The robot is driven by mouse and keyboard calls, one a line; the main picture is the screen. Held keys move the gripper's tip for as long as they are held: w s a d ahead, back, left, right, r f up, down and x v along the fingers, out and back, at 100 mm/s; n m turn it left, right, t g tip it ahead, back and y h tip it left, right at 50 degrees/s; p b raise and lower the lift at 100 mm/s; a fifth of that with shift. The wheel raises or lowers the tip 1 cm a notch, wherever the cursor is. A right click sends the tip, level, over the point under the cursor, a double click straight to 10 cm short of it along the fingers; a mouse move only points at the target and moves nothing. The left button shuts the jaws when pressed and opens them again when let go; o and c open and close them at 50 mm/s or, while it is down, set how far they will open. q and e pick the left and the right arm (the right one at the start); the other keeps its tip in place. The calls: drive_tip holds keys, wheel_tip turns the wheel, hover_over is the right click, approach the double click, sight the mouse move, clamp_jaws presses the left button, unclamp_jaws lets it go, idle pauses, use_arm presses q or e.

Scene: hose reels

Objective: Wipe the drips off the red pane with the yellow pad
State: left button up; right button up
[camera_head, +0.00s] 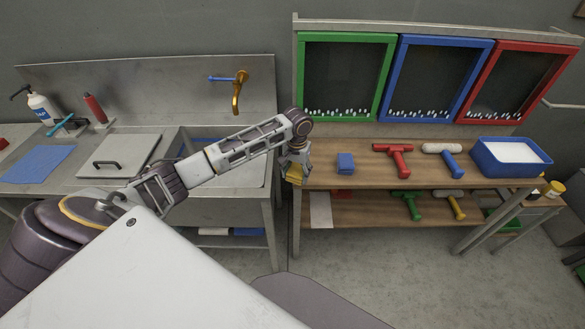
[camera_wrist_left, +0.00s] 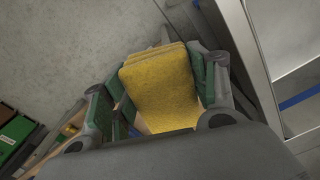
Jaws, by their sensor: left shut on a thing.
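My left gripper (camera_head: 294,166) is shut on the yellow pad (camera_head: 294,175), at the left end of the wooden bench. The pad fills the space between the fingers in the left wrist view (camera_wrist_left: 160,88). The red pane (camera_head: 519,82) is the rightmost of three framed panes on the back board, far to the right of the gripper. Small white drips (camera_head: 495,115) line its lower edge. The green-framed pane (camera_head: 345,74) and blue-framed pane (camera_head: 433,78) also have white drips along their lower edges. My right gripper is not in view.
The bench (camera_head: 330,176) carries a blue pad (camera_head: 345,164), a red squeegee-like tool (camera_head: 397,160), a white-and-blue tool (camera_head: 446,158) and a blue tub (camera_head: 510,157) with white contents. More tools lie on the lower shelf. A steel sink (camera_head: 225,195) stands to the left.

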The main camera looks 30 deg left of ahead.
use_arm(q)
drive_tip(key=s+d+f+m, duration=0.1)
drive_tip(key=s+d+f, duration=0.9)
drive_tip(key=f, duration=0.3)
drive_tip(key=shift+s+d+m, duration=0.35)
drive_tip(key=shift+s+m, duration=0.05)
drive_tip(key=shift+s, duration=0.05)
drive_tip(key=shift+w+d, duration=0.1)
